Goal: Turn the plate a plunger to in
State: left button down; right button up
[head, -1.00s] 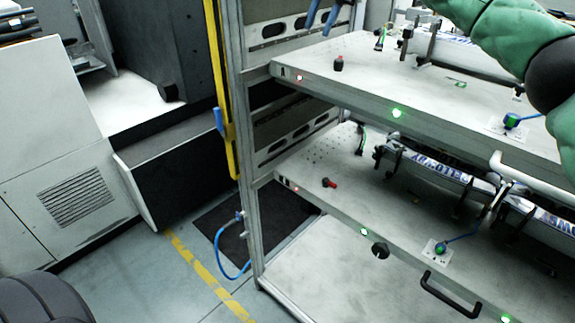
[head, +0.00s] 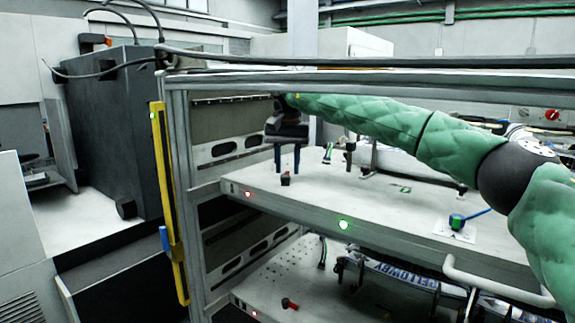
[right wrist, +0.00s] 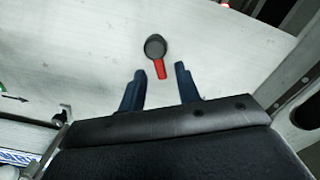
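A plunger (head: 285,180) with a dark knob stands near the left front of the upper plate (head: 390,215). In the right wrist view a black round knob (right wrist: 155,46) shows with a red lever (right wrist: 161,69) pointing toward me. My right gripper (head: 287,170) points down over the upper plunger, its two blue fingers apart. In the right wrist view the open fingers (right wrist: 160,70) lie either side of the lever's end, with nothing gripped; I cannot tell whether they touch it. A second plunger (head: 289,304), with red on it, lies on the lower plate (head: 262,288). My left gripper is out of view.
A frame post (head: 186,190) and yellow bar (head: 170,200) stand left of the plates. My right arm passes above the upper plate. A rail crosses above.

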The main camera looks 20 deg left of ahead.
jog(key=shift+f, duration=0.35)
grip_shut()
